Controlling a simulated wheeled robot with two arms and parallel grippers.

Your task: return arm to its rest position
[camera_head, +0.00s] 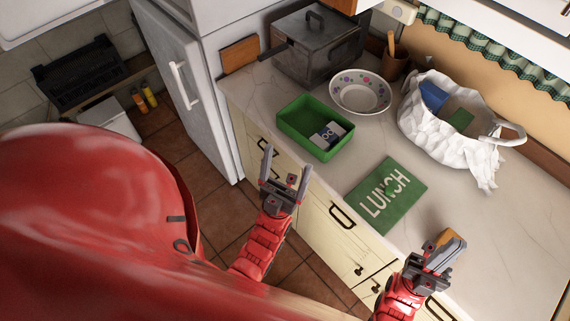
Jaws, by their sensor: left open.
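My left gripper (286,170) is open and empty. It is in front of the cabinet doors, left of the counter edge, apart from everything on the counter. My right gripper (447,252) is over the front part of the counter at the lower right. A small orange-brown block-like thing (446,237) shows right at its fingers. I cannot tell whether the fingers hold it or it lies behind them.
A white fridge (195,105) stands left.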

